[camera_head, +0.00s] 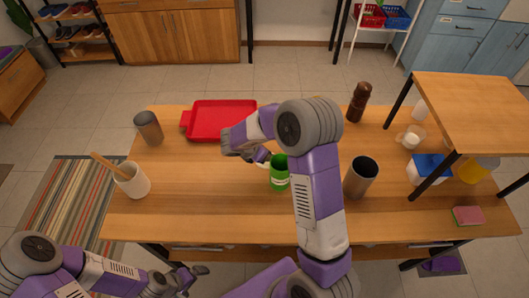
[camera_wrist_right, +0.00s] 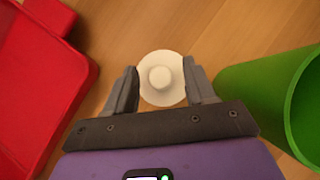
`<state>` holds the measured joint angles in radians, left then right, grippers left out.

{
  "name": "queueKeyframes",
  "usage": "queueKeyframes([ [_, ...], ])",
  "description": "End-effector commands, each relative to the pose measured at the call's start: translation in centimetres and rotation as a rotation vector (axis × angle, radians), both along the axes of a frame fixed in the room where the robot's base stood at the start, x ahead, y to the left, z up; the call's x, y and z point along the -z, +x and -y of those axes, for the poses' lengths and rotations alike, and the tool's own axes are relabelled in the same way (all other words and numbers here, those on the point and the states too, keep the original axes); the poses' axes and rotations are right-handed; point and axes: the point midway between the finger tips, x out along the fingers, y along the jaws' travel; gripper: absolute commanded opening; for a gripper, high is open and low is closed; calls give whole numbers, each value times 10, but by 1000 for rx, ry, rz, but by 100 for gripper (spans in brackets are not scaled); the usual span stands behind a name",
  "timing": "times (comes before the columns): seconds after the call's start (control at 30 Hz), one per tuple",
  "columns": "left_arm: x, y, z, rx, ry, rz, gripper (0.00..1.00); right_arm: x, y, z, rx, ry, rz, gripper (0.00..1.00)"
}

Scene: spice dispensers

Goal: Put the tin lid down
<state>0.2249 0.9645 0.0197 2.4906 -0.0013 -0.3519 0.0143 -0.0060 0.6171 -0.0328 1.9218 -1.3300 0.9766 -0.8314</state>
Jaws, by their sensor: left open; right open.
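The lid (camera_wrist_right: 161,77), a round white disc with a raised knob, shows in the right wrist view at the tips of my right gripper (camera_wrist_right: 163,88). Its fingers are open, one on each side of the lid; whether they touch it is hard to tell. In the head view my right arm largely hides this spot. A green open-topped tin (camera_head: 280,175) stands on the table beside that gripper; it also shows at the right of the wrist view (camera_wrist_right: 255,95). My left gripper (camera_head: 188,278) is open and empty, off the table's front edge.
A red tray (camera_head: 222,121) lies behind the right gripper. A dark open cylinder (camera_head: 360,180), a grey canister (camera_head: 148,128), a utensil crock (camera_head: 132,182) and a brown mill (camera_head: 357,102) stand around. A raised shelf (camera_head: 480,105) is at right.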

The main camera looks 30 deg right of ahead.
Motion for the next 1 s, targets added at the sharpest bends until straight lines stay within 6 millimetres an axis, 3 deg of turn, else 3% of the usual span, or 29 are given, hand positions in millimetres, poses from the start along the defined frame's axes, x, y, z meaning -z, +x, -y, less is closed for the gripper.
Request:
queueKeyframes([
  [0.3,-20,0,0,0,0,0,100,-61,-9,-43,-5,1,5,55],
  [0.5,-27,0,0,0,0,0,100,-86,-14,-61,-3,1,3,55],
  [1.0,-29,0,0,0,0,0,100,-95,-16,-69,-2,0,1,55],
])
